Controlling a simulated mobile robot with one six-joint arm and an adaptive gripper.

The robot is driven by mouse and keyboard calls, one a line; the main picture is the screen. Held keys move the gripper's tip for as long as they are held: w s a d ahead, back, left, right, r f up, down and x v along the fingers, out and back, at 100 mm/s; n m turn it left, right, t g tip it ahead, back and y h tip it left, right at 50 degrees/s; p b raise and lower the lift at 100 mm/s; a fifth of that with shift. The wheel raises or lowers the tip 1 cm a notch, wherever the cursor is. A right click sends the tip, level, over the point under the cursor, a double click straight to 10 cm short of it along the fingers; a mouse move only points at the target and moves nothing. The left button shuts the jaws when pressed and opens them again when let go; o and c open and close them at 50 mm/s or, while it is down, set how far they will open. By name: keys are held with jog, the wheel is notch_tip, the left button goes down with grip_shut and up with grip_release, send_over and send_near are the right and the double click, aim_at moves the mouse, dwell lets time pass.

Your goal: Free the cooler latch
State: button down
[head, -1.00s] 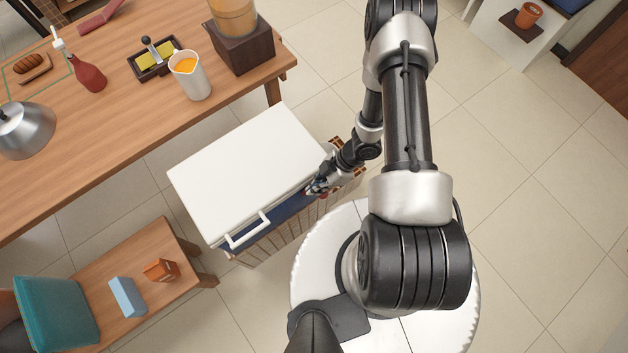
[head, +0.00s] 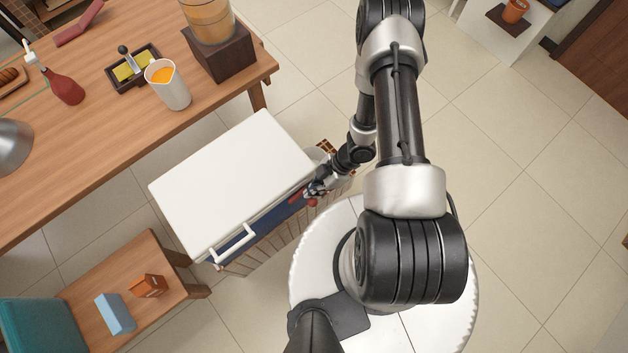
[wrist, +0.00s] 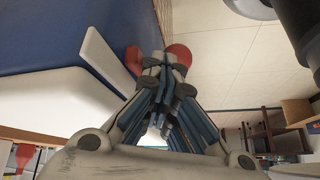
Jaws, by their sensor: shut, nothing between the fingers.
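The cooler has a white lid (head: 235,175), a blue upper side (head: 265,220) and a white handle (head: 233,244) at its lower-left end. The lid looks closed. A red latch (head: 297,197) shows on the blue side near the right corner, with a rounded red end (head: 312,202) beside my fingers. My gripper (head: 309,190) is at this latch, shut and empty. In the wrist view the closed fingertips (wrist: 164,62) lie between two red parts, one on the left (wrist: 133,60) and one on the right (wrist: 179,54). The fingers hide the middle, so I cannot tell if they touch.
A wooden table (head: 125,130) stands behind the cooler, with a pitcher (head: 168,88), a red bottle (head: 65,86) and a drink dispenser (head: 215,45). A low wooden bench (head: 115,265) with small boxes stands at lower left. Tiled floor (head: 530,180) is open on the right.

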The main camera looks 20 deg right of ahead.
dwell(0.7)
jog(key=w+d+r+p, duration=0.3)
jog(key=d, duration=0.5)
jog(key=shift+r, duration=0.25)
jog(key=shift+w+d, duration=0.1)
jog(key=shift+d, duration=0.05)
